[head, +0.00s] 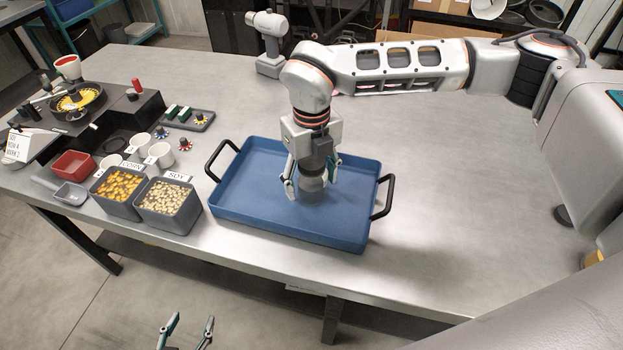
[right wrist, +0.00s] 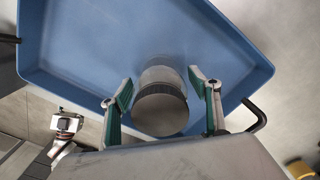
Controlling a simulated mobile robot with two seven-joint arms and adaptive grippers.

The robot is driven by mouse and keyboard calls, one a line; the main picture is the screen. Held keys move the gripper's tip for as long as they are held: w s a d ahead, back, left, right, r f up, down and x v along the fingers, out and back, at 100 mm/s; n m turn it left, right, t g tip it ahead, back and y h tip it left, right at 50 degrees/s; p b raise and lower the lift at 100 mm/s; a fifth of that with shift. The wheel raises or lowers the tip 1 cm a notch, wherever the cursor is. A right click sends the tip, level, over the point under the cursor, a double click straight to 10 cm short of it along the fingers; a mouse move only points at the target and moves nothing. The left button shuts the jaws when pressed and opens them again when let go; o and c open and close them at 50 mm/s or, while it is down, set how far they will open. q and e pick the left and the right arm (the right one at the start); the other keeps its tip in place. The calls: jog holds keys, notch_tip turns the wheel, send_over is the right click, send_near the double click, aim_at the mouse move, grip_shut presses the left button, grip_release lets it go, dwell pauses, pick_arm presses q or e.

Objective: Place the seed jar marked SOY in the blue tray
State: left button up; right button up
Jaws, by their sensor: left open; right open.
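The blue tray (head: 240,205) lies on the metal table, with a black handle at each end. A grey-lidded jar (head: 313,188) stands inside it, on its floor, toward the right; it also shows in the right wrist view (right wrist: 160,108). No marking on this jar can be read. My right gripper (head: 312,176) is over the jar, pointing down, with its fingers open on either side. In the right wrist view gaps show between the fingers and the lid. My left gripper (head: 187,334) is open and empty, in front of the table at the bottom edge.
A bin of pale seeds (head: 169,204) has a SOY sign, and a bin of corn (head: 119,188) stands to its left. White cups (head: 160,154), a red tray (head: 74,165) and a seed meter (head: 78,100) fill the left. The table right of the tray is clear.

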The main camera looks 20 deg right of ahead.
aim_at(312, 160)
jog(key=shift+r, duration=0.25)
notch_tip(312, 160, up, 11)
jog(key=shift+r+b, duration=0.1)
jog(key=shift+b, duration=0.5)
jog(key=shift+r, duration=0.35)
